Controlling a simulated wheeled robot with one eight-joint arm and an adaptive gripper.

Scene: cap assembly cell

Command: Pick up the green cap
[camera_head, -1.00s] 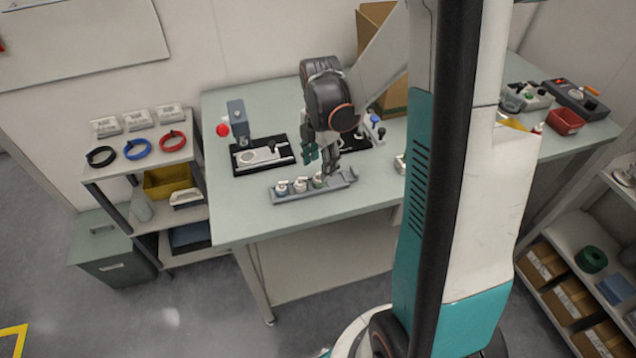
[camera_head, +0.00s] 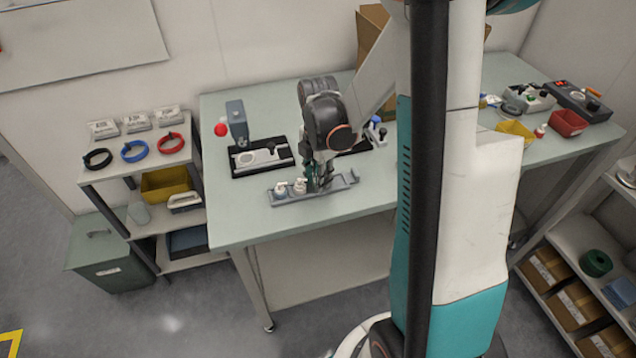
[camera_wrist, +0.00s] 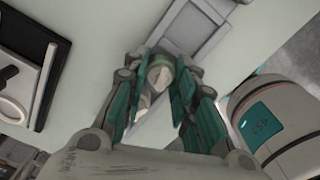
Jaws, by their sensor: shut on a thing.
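A grey rack (camera_head: 341,185) lies near the front of the table with small pale capped items in it. Two of them, the left item (camera_head: 281,190) and the middle item (camera_head: 300,187), stand clear of my gripper. My gripper (camera_head: 321,178) points down over the rack just right of them. It is shut on a small pale round item (camera_wrist: 160,76) between its teal fingers in the wrist view.
Black-based fixtures, one on the left (camera_head: 263,157), lie behind the rack. A grey post (camera_head: 237,124) with a red ball (camera_head: 221,129) stands at the back left. Coloured rings lie on the left shelf. A cardboard box (camera_head: 371,35) stands behind my arm. The table front is clear.

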